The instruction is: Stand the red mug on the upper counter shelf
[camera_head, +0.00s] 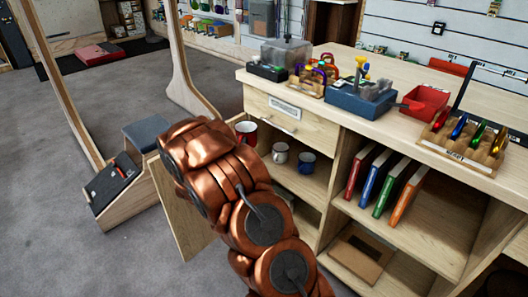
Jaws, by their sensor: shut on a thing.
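The red mug (246,131) shows just past my copper-coloured arm, in front of the counter's left front edge by the drawer. It looks upright, with its rim up and its lower part hidden by the arm. My gripper is hidden behind the arm, so its hold on the mug cannot be seen. The upper counter shelf (297,183) is the open compartment under the drawer. A grey-white mug (280,154) and a blue mug (306,162) stand on it, and my arm hides its left part.
A drawer (290,122) sits above the shelf. Several coloured binders (378,182) stand in the compartment to the right. The countertop (330,112) holds gear, a blue box and a red bin. A wooden bench with a dark cushion (146,132) stands at left.

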